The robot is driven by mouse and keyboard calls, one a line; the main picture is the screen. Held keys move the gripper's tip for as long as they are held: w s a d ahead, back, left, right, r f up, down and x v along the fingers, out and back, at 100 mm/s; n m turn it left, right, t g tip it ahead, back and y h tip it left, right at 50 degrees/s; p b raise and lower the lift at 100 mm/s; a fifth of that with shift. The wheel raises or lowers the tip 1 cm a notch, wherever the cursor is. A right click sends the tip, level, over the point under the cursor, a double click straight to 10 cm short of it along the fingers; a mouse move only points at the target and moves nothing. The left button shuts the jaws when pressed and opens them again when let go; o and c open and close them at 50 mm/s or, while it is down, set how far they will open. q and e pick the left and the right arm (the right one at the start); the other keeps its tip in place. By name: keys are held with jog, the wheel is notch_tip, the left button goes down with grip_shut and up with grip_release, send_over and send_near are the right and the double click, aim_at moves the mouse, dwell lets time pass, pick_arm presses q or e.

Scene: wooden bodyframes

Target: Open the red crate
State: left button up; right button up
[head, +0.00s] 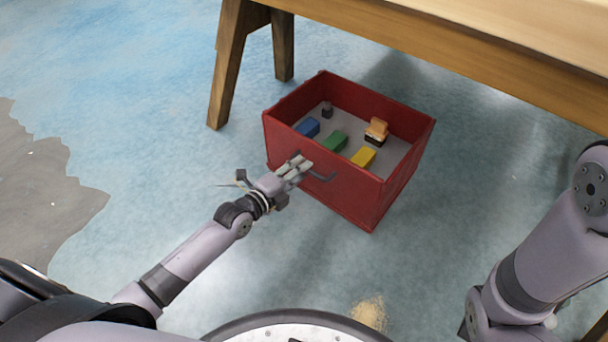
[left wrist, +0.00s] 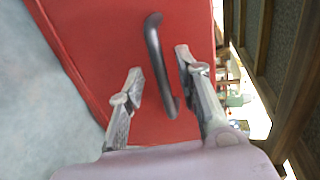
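The red crate (head: 350,196) stands on the floor partly under the wooden table, with its top open. A dark bar handle (head: 318,176) is on its front face. My left gripper (head: 303,166) is at the front face by the handle. In the left wrist view, my left gripper (left wrist: 158,75) has its fingers apart, one on each side of the handle (left wrist: 155,55), with a gap to the bar. The red crate front (left wrist: 95,45) fills much of that view. My right gripper is not in view; only my right arm shows at the right.
In the crate lie a blue block (head: 307,127), a green block (head: 335,141), a yellow block (head: 363,157), an orange-and-black item (head: 376,131) and a small dark item (head: 327,110). The wooden table (head: 450,45) overhangs behind the crate. Blue floor in front is clear.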

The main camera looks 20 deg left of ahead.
pick_arm(q)
jog(key=shift+b+x, duration=0.4)
jog(key=shift+x, duration=0.85)
jog(key=shift+c, duration=0.3)
grip_shut()
